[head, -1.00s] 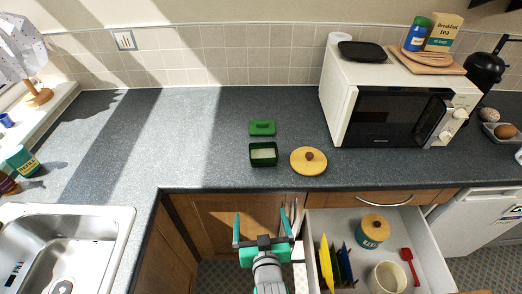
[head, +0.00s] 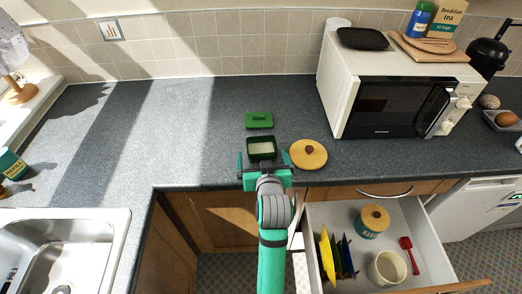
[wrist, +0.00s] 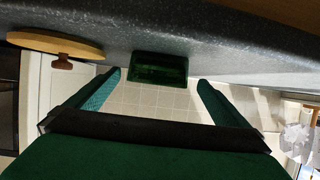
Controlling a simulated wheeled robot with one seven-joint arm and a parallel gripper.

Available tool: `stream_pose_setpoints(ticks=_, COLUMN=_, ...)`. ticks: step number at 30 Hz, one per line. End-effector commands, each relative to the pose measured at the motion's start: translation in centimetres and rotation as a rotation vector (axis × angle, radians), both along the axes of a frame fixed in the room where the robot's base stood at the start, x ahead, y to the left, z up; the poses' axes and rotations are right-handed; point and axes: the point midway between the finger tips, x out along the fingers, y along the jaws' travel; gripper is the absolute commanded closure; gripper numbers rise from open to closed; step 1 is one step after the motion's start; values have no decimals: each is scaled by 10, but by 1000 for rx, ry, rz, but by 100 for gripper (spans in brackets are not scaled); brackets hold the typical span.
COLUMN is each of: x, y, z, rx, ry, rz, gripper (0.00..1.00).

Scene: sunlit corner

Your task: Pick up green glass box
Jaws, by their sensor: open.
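The green glass box (head: 262,141) stands open on the dark counter, with a pale inside. A flat green lid with a handle (head: 259,120) lies just behind it, apart from it. My gripper (head: 263,160) is open and empty, its fingers spread left and right just in front of the box, near the counter's front edge. In the wrist view, which is upside down, the box (wrist: 159,67) shows between and beyond the two fingertips (wrist: 158,82). I see no contact with it. My arm hides part of the view below the box.
A round yellow lid with a brown knob (head: 309,154) lies close to the right of the box. A microwave (head: 385,110) stands further right. An open drawer (head: 340,215) holds plates, a jar and a bowl. The sink (head: 75,250) is at left. The counter left of the box is clear.

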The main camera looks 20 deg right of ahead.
Motion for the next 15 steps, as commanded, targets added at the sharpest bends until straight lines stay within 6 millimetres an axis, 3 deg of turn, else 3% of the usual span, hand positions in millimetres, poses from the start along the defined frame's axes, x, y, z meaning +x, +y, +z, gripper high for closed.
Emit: stream_pose_setpoints(ticks=15, x=48, y=-12, z=-19, rx=1, ry=0, rz=4, gripper=0)
